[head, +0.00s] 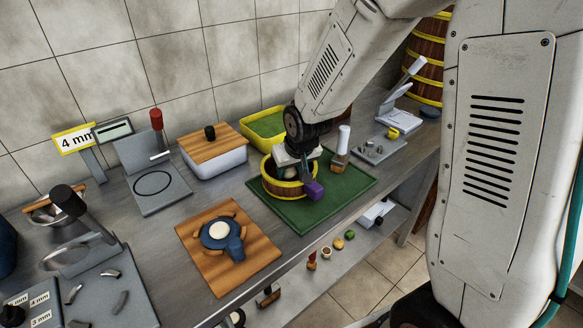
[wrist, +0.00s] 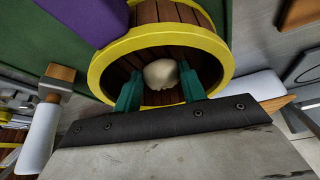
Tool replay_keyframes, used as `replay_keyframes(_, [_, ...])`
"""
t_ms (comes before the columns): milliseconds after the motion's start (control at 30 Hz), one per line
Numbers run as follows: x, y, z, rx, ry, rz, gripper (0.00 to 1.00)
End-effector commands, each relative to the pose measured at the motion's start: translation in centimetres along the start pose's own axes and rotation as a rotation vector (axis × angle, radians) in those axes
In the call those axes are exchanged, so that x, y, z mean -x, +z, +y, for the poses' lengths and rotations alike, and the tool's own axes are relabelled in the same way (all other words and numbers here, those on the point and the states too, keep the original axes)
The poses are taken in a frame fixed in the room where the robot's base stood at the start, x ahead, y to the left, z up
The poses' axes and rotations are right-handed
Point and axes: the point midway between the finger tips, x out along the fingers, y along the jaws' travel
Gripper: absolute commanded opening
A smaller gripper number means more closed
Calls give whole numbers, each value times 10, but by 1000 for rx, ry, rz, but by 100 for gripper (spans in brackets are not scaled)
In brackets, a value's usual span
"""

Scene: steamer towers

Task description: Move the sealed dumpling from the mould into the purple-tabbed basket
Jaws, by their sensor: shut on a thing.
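The basket (head: 272,190) with a yellow rim and brown slatted wall stands on a green mat, with a purple tab (head: 314,190) on its front right. In the wrist view its rim (wrist: 105,63) surrounds the fingertips. My gripper (wrist: 157,88), with green fingers, is shut on a pale round dumpling (wrist: 160,74), held within the basket's opening. Whether the dumpling touches the basket floor is unclear. In the head view my gripper (head: 291,171) hides most of the inside. The blue mould (head: 235,245) lies on a wooden board, with a pale round disc in it.
The green mat (head: 335,200) has bare room at front and right. A yellow-rimmed green tray (head: 268,124) stands behind the basket. A white-handled brush (head: 341,150) stands close at its right. A wood-lidded container (head: 213,155) stands left, beside a grey plate (head: 160,188).

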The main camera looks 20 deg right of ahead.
Motion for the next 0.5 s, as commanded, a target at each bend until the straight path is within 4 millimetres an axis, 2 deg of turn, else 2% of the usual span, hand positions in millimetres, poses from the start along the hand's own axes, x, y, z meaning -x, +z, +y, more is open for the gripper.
replay_keyframes(500, [-6, 3, 0, 0, 0, -1, 19])
